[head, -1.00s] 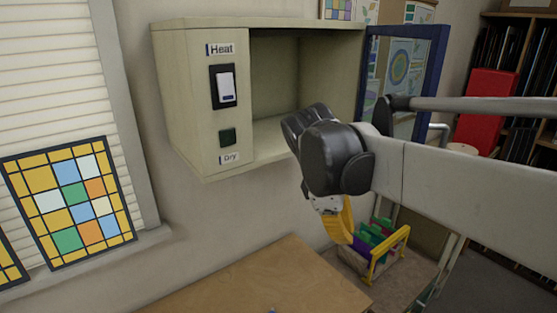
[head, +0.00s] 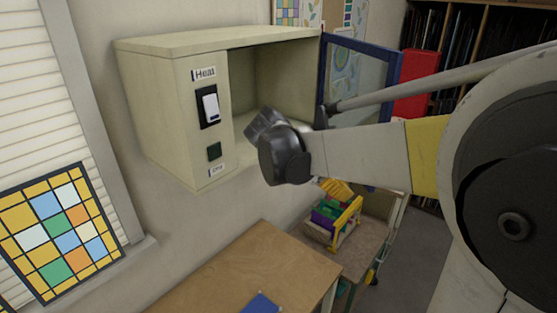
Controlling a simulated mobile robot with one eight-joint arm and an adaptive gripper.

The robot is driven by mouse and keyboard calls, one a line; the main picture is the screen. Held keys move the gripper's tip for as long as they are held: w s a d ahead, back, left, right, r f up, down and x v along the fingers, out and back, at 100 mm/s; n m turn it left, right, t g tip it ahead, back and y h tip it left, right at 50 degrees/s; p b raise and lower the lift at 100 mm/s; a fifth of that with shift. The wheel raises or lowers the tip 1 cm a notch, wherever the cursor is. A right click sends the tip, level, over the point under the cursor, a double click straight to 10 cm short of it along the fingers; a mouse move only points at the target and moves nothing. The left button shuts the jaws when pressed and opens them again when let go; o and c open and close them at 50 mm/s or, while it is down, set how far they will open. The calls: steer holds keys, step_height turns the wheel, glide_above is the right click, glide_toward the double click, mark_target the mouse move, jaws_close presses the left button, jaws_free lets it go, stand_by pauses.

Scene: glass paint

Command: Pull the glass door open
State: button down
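The glass door (head: 393,78) has a blue frame and hangs at the right side of the cream cabinet (head: 150,110). It stands open, swung outward to the right, and the cabinet's empty inside shows. My arm crosses in front of the door's lower part and hides some of it.
The cabinet front carries a Heat switch (head: 208,106) and a dark Dry button (head: 214,151). A stained-glass panel (head: 60,232) leans at left. A red box (head: 416,80) stands behind the door.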

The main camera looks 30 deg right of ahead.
steer(key=shift+s+d+r+p, duration=0.1)
steer(key=shift+s+d+p, duration=0.15)
steer(key=shift+d, duration=0.65)
steer(key=shift+s+d+p, duration=0.2)
steer(key=shift+d, duration=0.7)
steer(key=d+n+t+b, duration=0.3)
steer(key=d+n, duration=0.1)
steer(key=d, duration=1.8)
steer(key=shift+s+d, duration=0.25)
steer(key=shift+s, duration=0.2)
